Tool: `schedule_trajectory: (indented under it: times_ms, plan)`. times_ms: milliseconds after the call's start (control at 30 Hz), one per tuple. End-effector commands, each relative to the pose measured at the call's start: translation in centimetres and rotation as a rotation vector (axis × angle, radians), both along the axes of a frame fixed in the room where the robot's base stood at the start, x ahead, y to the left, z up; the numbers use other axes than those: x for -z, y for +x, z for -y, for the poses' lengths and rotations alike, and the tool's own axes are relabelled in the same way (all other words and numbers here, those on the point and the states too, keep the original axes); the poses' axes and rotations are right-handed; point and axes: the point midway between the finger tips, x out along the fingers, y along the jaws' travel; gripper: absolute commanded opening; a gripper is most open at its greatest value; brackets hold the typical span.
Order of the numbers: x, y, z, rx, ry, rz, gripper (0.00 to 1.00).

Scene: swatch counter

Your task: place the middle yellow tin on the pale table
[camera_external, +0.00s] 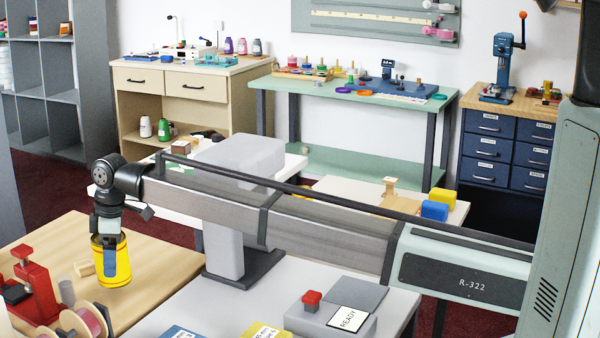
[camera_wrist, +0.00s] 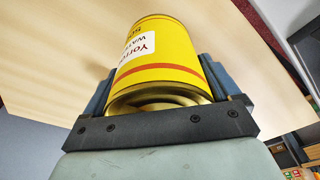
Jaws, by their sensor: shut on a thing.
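I cannot tell whether the tin's base touches the table. No other yellow tin is clearly seen.
A red press (camera_external: 32,280) and spools (camera_external: 85,322) stand at the table's front left. The tabletop right of the tin is clear. A grey counter (camera_external: 250,300) with a READY card (camera_external: 348,318) lies to the right.

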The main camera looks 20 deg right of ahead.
Motion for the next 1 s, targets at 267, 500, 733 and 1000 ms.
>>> schedule_trajectory:
  times_ms: [267,500,733,1000]
  plan:
    - [2.4,0.0,0.0,0.000,0.000,0.000,0.35]
    - [3.7,0.0,0.0,0.000,0.001,0.001,0.35]
    - [3.8,0.0,0.0,0.000,0.001,0.000,0.35]
    - [3.9,0.0,0.0,0.000,0.000,0.000,1.00]
